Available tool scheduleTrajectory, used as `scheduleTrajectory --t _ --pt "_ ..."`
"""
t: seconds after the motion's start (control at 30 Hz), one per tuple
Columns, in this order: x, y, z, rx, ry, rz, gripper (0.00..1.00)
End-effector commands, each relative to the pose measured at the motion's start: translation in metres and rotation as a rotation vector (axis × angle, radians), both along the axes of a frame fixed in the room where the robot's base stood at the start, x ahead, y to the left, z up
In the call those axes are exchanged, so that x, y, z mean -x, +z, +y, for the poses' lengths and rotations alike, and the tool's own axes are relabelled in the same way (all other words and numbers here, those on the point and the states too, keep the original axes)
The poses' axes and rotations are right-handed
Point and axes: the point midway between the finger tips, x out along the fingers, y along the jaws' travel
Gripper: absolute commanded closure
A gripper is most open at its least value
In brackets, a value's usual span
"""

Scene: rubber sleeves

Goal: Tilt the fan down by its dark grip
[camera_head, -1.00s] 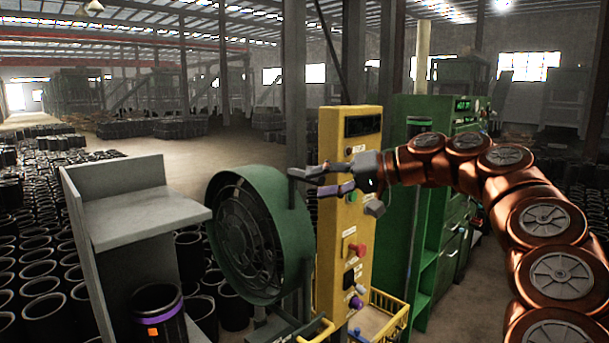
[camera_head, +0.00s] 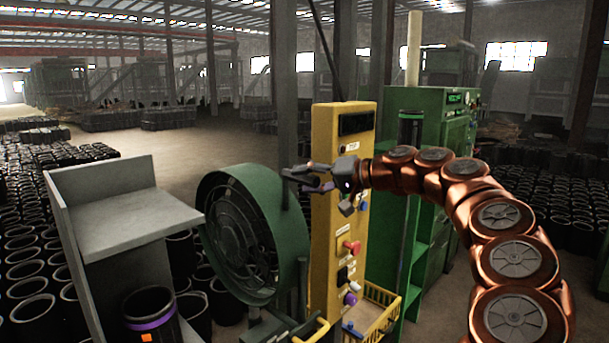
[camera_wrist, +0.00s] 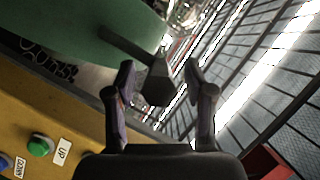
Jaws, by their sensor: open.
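The fan (camera_head: 243,235) is a round green drum with a dark guard, left of the yellow control panel in the head view. Its green side (camera_wrist: 75,32) fills the upper left of the wrist view. The dark grip (camera_wrist: 156,84) is a bar with a thick block end, sticking out from the drum. My gripper (camera_head: 301,179) is open at the fan's upper right rim. In the wrist view my gripper (camera_wrist: 160,76) has a finger on each side of the grip's block end, with small visible gaps. In the head view the fingers partly hide the grip.
The yellow control panel (camera_head: 340,225) with buttons stands just right of the fan. A green cabinet (camera_head: 430,200) is behind my arm. A grey stand (camera_head: 125,220) and a black sleeve with a purple band (camera_head: 150,318) are left of the fan.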

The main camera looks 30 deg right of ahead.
Motion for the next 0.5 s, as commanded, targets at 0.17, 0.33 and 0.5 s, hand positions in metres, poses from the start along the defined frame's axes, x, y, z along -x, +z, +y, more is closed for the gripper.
scheduleTrajectory --t 0.17,0.33,0.5 --pt "-0.0067 -0.0019 0.0050 0.000 0.001 0.000 0.46" --pt "-0.0067 -0.0020 0.0046 0.000 0.000 0.000 0.46" --pt "-0.0067 -0.0019 0.0043 0.000 0.000 0.000 0.63"
